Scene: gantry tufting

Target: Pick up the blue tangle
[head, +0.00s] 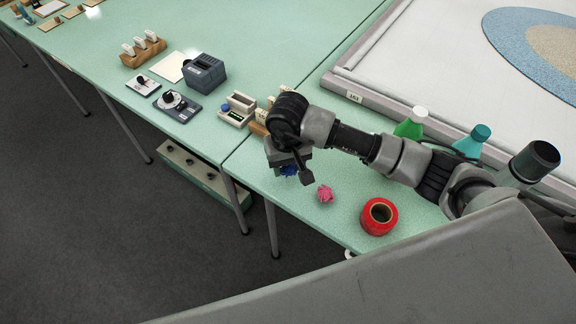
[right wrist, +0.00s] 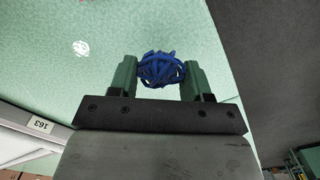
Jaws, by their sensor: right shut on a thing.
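The blue tangle (right wrist: 161,70) is a ball of blue strands. In the right wrist view it sits between the two green fingers of my right gripper (right wrist: 160,76), which touch it on both sides. In the head view my right gripper (head: 290,165) is over the near part of the green table, and a bit of the blue tangle (head: 289,170) shows below it, mostly hidden by the gripper. I cannot tell whether the tangle is clear of the table. My left gripper is not in view.
A pink tangle (head: 325,193) and a red tape roll (head: 379,216) lie on the table (head: 345,229) right of the gripper. Green (head: 411,123) and teal (head: 473,141) bottles stand behind the arm. A grey device (head: 204,74) and small boxes stand farther left.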

